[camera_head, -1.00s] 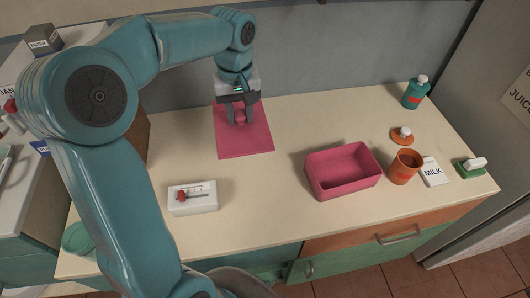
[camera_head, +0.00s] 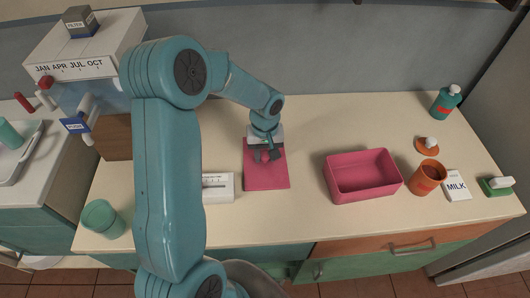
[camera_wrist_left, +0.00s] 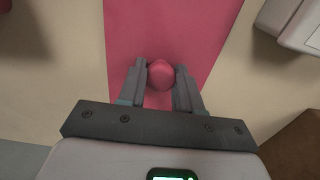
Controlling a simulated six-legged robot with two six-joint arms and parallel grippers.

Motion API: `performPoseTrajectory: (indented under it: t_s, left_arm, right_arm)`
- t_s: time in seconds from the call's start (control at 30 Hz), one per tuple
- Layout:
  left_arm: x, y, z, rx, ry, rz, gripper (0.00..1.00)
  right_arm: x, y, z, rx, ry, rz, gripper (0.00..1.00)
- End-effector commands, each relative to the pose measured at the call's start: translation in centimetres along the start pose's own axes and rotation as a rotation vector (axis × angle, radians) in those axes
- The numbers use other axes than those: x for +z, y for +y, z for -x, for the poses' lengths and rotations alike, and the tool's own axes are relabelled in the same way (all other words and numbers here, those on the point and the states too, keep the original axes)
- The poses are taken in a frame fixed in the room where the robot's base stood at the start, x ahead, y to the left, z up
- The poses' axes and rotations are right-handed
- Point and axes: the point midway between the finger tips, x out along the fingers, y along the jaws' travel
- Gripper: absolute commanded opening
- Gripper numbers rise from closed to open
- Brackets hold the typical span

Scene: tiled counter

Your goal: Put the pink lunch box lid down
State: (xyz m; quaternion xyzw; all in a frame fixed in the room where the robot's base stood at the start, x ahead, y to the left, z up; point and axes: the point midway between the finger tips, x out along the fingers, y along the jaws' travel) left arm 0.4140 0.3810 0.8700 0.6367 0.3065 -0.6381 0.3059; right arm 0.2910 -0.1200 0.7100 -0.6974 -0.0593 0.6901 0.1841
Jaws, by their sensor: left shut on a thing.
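The pink lunch box lid (camera_head: 268,178) is a flat pink panel with a round knob, lying level at or very close to the counter left of the pink lunch box (camera_head: 362,190). I see no clear gap under it. My left gripper (camera_head: 266,157) is above the lid and shut on its knob. In the left wrist view, the fingers stand on either side of the red-pink knob (camera_wrist_left: 161,73), with the lid (camera_wrist_left: 165,25) beneath. The lunch box is open and looks empty. My right gripper is not in view.
A white box with a scale (camera_head: 217,188) is just left of the lid, partly behind my arm. A green cup (camera_head: 103,219) is at the front left.

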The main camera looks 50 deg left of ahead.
Motion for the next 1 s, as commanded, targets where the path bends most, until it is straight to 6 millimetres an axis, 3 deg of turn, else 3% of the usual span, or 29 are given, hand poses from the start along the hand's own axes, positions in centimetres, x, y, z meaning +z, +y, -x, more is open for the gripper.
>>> performPoseTrajectory:
  t_s: [0.3,0.33,0.4,0.8,1.0]
  left_arm:
    - [0.0,0.0,-0.4,0.000,0.000,0.000,0.04]
    - [0.0,0.0,-0.4,0.000,0.000,0.000,0.37]
    - [0.0,0.0,-0.3,0.000,0.000,0.000,0.59]
    - [-0.1,0.0,0.6,0.001,0.002,0.001,0.59]
    - [-0.1,0.1,4.8,0.004,0.007,0.002,0.59]
  right_arm:
    - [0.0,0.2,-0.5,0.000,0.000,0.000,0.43]
    - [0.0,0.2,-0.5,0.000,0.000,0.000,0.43]
    - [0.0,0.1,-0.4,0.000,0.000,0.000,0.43]
    - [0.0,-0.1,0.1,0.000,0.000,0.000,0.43]
    - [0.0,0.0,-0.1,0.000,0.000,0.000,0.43]
